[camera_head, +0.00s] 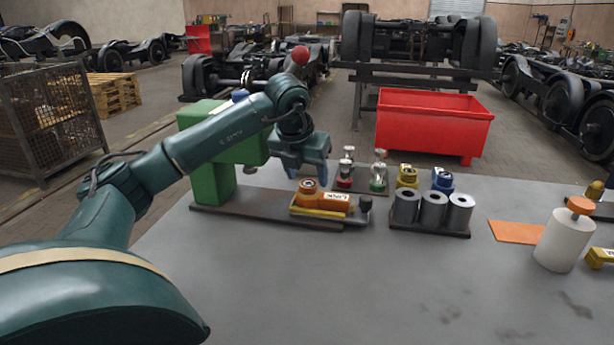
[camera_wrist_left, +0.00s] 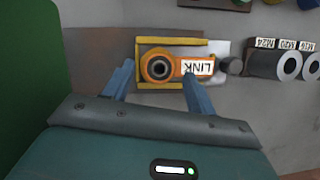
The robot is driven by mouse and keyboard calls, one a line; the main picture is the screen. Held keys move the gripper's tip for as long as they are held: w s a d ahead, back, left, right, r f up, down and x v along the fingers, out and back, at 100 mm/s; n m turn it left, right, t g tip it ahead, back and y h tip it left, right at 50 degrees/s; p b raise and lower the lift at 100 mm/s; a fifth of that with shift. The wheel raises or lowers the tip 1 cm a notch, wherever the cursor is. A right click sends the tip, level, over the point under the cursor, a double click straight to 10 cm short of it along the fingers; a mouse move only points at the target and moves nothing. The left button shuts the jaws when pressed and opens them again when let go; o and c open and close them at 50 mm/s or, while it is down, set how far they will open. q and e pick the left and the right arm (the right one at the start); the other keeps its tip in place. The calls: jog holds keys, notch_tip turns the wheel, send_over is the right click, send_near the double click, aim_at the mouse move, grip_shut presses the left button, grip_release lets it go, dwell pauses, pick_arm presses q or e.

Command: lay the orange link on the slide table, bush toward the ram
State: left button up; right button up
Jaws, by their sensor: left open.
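The orange link (camera_head: 332,198) lies on the slide table (camera_head: 318,213), inside its yellow edging. Its round dark-centred bush (camera_head: 308,185) is at the left end, toward the green press body (camera_head: 213,165); the ram itself is not clear. In the left wrist view the link (camera_wrist_left: 180,77) lies flat, bush at left and white LINK label at right, with the yellow edging (camera_wrist_left: 172,41) around it. My left gripper (camera_head: 308,174) is open just above the bush end. In the wrist view its blue fingers (camera_wrist_left: 158,72) stand apart, and nothing is held. My right gripper is not in view.
A rack of grey cylinders (camera_head: 433,210) stands right of the slide table. A white cylinder with an orange knob (camera_head: 563,243) and an orange mat (camera_head: 514,232) are at right. The front of the grey table is clear.

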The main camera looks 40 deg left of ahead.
pick_arm(q)
jog(key=v, duration=1)
jog(key=shift+s+r+p, duration=0.15)
jog(key=shift+r+p, duration=0.15)
jog(key=shift+d+f, duration=0.1)
jog(key=shift+d, duration=0.05)
